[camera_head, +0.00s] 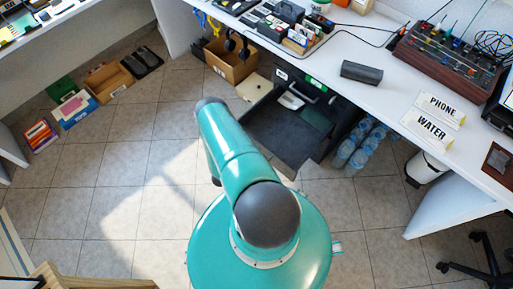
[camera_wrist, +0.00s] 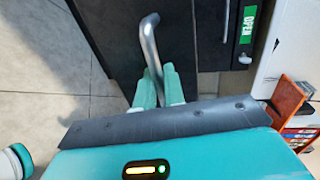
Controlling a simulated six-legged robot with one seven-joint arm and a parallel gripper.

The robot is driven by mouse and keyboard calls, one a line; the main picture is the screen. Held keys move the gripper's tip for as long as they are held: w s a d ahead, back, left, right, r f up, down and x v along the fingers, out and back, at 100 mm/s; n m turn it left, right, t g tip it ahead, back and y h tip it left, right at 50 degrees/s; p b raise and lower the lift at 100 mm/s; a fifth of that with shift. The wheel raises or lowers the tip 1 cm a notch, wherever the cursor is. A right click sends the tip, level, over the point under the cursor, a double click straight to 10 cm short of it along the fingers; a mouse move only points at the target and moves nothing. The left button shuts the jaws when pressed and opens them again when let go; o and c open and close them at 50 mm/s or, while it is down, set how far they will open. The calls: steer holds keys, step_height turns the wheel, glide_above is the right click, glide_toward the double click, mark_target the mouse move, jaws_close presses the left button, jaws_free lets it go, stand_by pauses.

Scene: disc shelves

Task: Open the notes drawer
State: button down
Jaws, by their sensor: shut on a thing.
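A dark drawer (camera_head: 282,133) stands pulled out from the black cabinet under the desk in the head view. A pale item and a flat dark green item lie inside it. In the wrist view, a curved metal handle (camera_wrist: 149,42) stands on a dark front. My gripper (camera_wrist: 159,82) has its two teal fingers shut on the lower part of this handle. My arm hides the gripper in the head view. I cannot read any label naming the notes drawer.
A green OPEN label (camera_wrist: 249,22) is on the cabinet. Blue water bottles (camera_head: 352,145) stand right of the drawer, and a cardboard box (camera_head: 231,61) stands behind it on the left.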

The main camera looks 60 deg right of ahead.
steer(key=shift+a, duration=0.15)
steer(key=c, duration=1.6)
jaws_free()
steer(key=shift+c, duration=0.2)
steer(key=v, duration=1.3)
steer(key=shift+a, duration=0.35)
steer(key=shift+w+r, duration=0.1)
